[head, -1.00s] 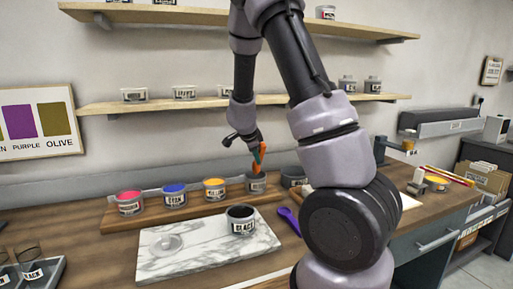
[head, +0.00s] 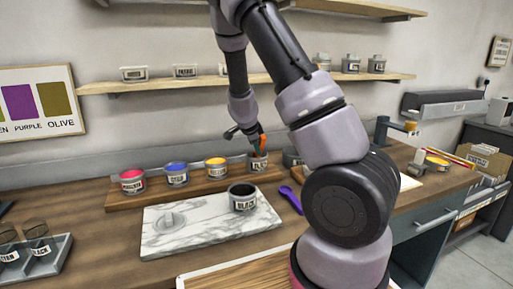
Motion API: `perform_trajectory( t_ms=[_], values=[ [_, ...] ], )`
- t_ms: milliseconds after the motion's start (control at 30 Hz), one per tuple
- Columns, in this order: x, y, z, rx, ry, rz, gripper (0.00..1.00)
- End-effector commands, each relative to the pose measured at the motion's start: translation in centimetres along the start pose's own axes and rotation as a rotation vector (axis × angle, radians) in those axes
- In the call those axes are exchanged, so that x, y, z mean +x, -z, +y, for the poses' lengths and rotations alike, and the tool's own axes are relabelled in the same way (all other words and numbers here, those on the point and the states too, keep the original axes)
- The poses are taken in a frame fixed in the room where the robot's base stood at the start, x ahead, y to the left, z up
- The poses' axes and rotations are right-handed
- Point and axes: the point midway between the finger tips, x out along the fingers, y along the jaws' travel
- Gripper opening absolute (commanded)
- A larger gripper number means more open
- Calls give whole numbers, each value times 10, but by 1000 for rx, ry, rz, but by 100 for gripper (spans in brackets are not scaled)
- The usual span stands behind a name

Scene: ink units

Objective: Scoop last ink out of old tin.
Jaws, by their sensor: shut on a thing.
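My gripper (head: 257,139) is at the back of the bench, over a grey tin (head: 259,164) at the right of the wooden rack. It is shut on a slim orange tool (head: 263,146), whose lower end is at the tin's mouth; I cannot tell how deep it reaches. That tin's inside is hidden and its label is too small to read surely. Another tin, labelled BLACK (head: 243,203), stands open with dark contents on the white marble slab (head: 195,240). I cannot tell which tin is the old one.
Pink (head: 132,181), blue (head: 177,174) and yellow (head: 216,168) tins stand on the rack (head: 155,198). A purple tool (head: 290,198) lies right of the slab. A grey tray (head: 40,268) with glass jars is at left. My arm hides part of the bench at right.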

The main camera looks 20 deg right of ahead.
Motion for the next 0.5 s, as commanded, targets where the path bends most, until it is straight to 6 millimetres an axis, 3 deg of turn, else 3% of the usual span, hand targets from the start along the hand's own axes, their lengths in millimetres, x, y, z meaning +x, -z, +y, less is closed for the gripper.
perform_trajectory(
  t_ms=[500],
  values=[
    [6,-2,3,-2,3,1,0]
  ],
)
